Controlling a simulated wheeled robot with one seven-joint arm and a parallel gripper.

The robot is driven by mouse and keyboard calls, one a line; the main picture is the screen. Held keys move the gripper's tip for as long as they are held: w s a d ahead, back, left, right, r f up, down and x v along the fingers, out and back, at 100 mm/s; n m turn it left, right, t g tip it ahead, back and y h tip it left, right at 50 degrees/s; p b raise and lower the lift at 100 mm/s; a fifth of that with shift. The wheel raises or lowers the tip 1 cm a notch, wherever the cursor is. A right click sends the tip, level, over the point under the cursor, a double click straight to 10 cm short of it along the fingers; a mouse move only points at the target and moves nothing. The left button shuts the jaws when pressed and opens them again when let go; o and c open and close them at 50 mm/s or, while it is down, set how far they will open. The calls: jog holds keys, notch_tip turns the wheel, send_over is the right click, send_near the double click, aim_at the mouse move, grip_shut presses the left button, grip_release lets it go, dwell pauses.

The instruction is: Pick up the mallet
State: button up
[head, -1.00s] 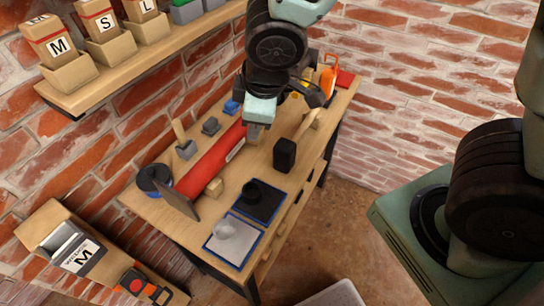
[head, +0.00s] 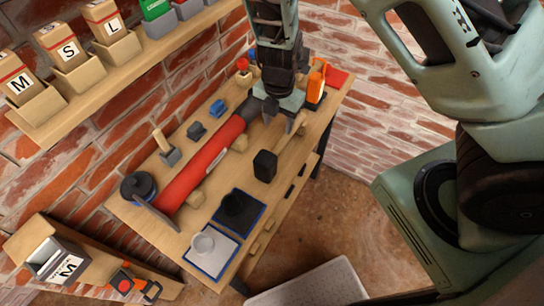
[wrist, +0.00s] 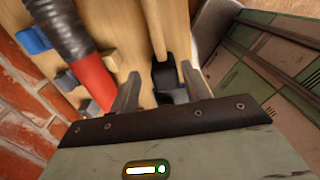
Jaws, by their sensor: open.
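The mallet lies on the wooden workbench (head: 218,215), with a black block head (head: 265,166) and a pale wooden handle (head: 290,134) reaching away toward the far end. My gripper (head: 284,108) is open and empty, pointing down over the bench near the handle's far end in the head view. In the wrist view my gripper (wrist: 160,71) has its two fingers spread, with the black head (wrist: 163,76) appearing between the fingertips and the handle (wrist: 154,25) running up beyond. I cannot tell the height left between the fingertips and the mallet.
A red tube (head: 205,165) with a black end lies along the bench beside the mallet. Two blue-edged trays (head: 232,238) sit at the near side. A shelf of boxes (head: 115,78) hangs on the brick wall.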

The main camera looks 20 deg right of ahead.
aim_at(276, 150)
notch_tip(276, 150, down, 8)
jog(key=shift+f+b, duration=0.1)
jog(key=shift+b, duration=0.65)
jog(key=shift+a+f+b, duration=0.15)
jog(key=shift+f+b, duration=0.3)
jog(key=shift+f, duration=1.05)
jog(key=shift+a+f+b, duration=0.1)
jog(key=shift+f+b, duration=0.3)
jog(key=shift+f, duration=1.05)
jog(key=shift+c, duration=0.4)
grip_shut()
